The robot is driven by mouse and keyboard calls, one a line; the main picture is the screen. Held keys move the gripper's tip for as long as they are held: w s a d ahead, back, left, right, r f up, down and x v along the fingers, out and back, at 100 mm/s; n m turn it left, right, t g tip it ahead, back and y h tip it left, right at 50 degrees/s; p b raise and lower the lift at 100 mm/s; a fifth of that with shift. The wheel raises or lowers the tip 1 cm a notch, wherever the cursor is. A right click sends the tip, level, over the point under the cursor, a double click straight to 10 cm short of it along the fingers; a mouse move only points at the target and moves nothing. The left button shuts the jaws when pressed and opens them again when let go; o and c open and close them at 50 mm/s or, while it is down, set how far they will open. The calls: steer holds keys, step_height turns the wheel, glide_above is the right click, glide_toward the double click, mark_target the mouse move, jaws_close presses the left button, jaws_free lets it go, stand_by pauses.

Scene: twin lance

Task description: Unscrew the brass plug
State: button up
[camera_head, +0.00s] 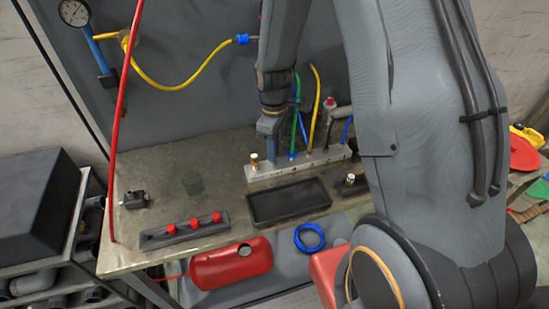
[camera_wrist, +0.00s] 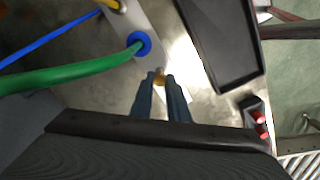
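The brass plug (camera_head: 254,160) stands upright at the left end of the pale metal manifold block (camera_head: 263,173) on the bench. In the wrist view the plug (camera_wrist: 160,78) shows between and just beyond my fingertips. My gripper (camera_head: 270,158) points down over the left part of the block, and in the head view its fingers appear just right of the plug. In the wrist view a narrow gap shows between the two fingers (camera_wrist: 160,86), so they are open. I cannot tell whether they touch the plug.
Green (camera_head: 295,110) and yellow (camera_head: 315,105) hoses rise from the block close to my gripper. A black tray (camera_head: 290,219) lies in front. A strip with red knobs (camera_head: 195,223) and a small dark fitting (camera_head: 135,200) are left.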

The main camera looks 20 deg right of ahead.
steer(key=n, duration=0.5)
steer(key=shift+w+n, duration=0.1)
steer(key=shift+n, duration=0.2)
jaws_close()
steer(key=n, duration=0.4)
steer(key=shift+r+n, duration=0.1)
steer(key=shift+n, duration=0.3)
steer(key=n, duration=0.9)
steer(key=o, duration=0.7)
jaws_free()
